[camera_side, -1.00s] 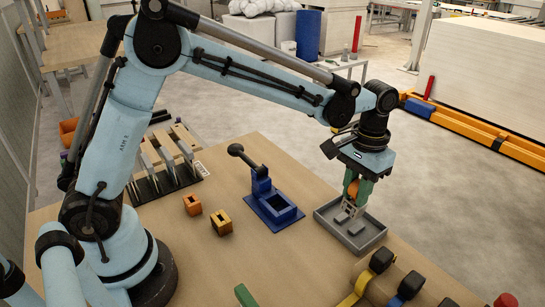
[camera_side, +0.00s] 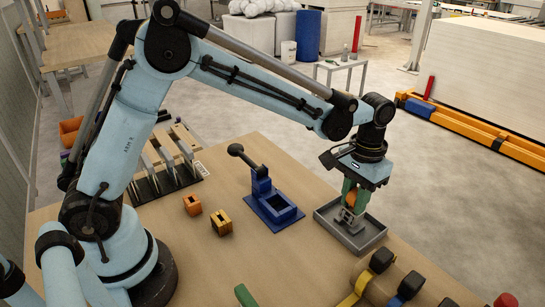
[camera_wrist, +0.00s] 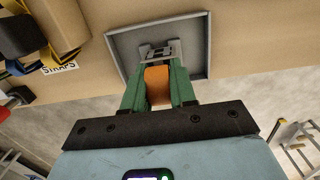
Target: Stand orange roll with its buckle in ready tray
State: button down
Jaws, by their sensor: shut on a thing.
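My gripper (camera_side: 353,197) has green fingers and is shut on the orange roll (camera_side: 352,198). The roll also shows between the fingers in the wrist view (camera_wrist: 157,86). A grey metal buckle (camera_wrist: 158,52) shows beyond the roll, over the tray floor. The grey ready tray (camera_side: 330,229) lies at the table's right edge, and its rim frames the roll in the wrist view (camera_wrist: 112,48). The roll is upright, low over or in the tray. I cannot tell whether it touches the floor.
A blue fixture with a black-knobbed lever (camera_side: 273,207) stands left of the tray. Coloured strap rolls (camera_side: 381,262) are at the front right, by a "STRAPS" label (camera_wrist: 60,68). Table between is clear.

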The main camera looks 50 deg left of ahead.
jog(key=shift+f, duration=0.3)
jog(key=c, duration=0.8)
grip_release()
jog(key=r, duration=1.2)
jog(key=shift+w+a, duration=0.15)
jog(key=shift+w, duration=0.15)
